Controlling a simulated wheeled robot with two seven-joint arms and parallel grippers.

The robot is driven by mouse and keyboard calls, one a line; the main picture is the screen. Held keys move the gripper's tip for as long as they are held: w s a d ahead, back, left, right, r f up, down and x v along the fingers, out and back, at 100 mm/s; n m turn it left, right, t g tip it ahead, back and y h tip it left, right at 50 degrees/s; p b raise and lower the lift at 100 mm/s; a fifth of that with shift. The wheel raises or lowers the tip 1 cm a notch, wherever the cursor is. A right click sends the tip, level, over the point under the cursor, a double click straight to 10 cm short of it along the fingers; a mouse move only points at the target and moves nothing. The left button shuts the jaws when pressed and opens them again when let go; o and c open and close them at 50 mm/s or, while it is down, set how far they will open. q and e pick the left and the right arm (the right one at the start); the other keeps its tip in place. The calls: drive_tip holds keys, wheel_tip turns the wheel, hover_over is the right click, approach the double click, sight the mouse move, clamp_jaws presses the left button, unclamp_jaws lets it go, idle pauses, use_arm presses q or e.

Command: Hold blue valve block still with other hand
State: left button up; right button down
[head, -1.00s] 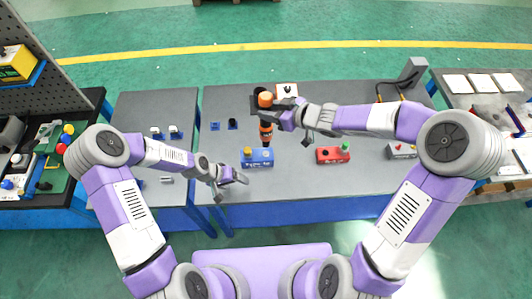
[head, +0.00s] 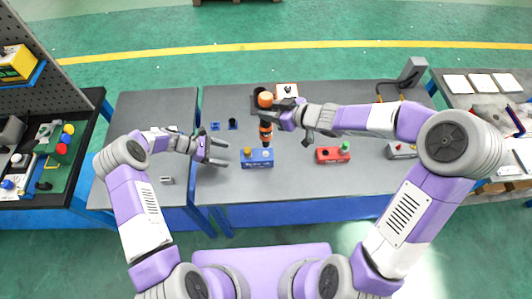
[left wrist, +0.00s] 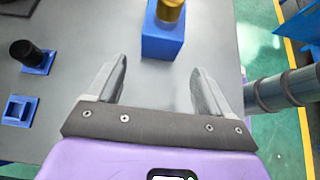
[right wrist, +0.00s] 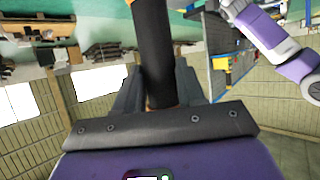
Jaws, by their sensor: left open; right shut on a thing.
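The blue valve block (head: 257,159) stands on the grey table, with a yellow knob on its top left. In the left wrist view the blue valve block (left wrist: 161,42) is straight ahead, its brass-coloured knob at the top edge. My left gripper (head: 226,151) is open and empty, just left of the block, with a gap between. My right gripper (head: 274,117) is shut on a black and orange tool (head: 265,122), held upright above the block's back. The right wrist view shows the dark shaft of the tool (right wrist: 154,50) between the fingers. Whether the tool touches the block is unclear.
A red block (head: 333,155) with a green knob stands to the right, and a white box (head: 401,150) beyond it. Small blue holders (head: 215,126) lie behind my left gripper, one with a black piece (left wrist: 27,53). The table front edge is close to the block.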

use_arm(q)
drive_tip(key=shift+x, duration=4.4)
drive_tip(key=shift+c, duration=0.3)
drive_tip(key=c, duration=1)
drive_tip(key=shift+o, duration=0.2)
